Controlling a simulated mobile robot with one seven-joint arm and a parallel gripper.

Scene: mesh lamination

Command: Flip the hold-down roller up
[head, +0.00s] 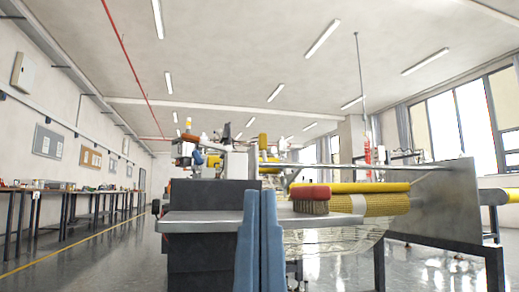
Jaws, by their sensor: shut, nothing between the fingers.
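A lamination machine stands ahead of me. A long yellow roller (362,187) lies roughly level above a roll of yellow mesh (385,204); I cannot tell for sure whether it is the hold-down roller. Its left end is partly hidden by a brush (308,207) with a red back and brown bristles. A grey side plate (446,202) stands at the right end of the rolls. My gripper (259,194) shows as two blue fingers pressed together, pointing up, shut and empty. It is in front of the grey table and left of the brush, apart from the yellow roller.
A grey metal table (205,221) on a dark cabinet juts out at the left of the machine. Clear film (330,241) hangs below the mesh roll. Workbenches (70,190) line the left wall. The floor between them and the machine is open.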

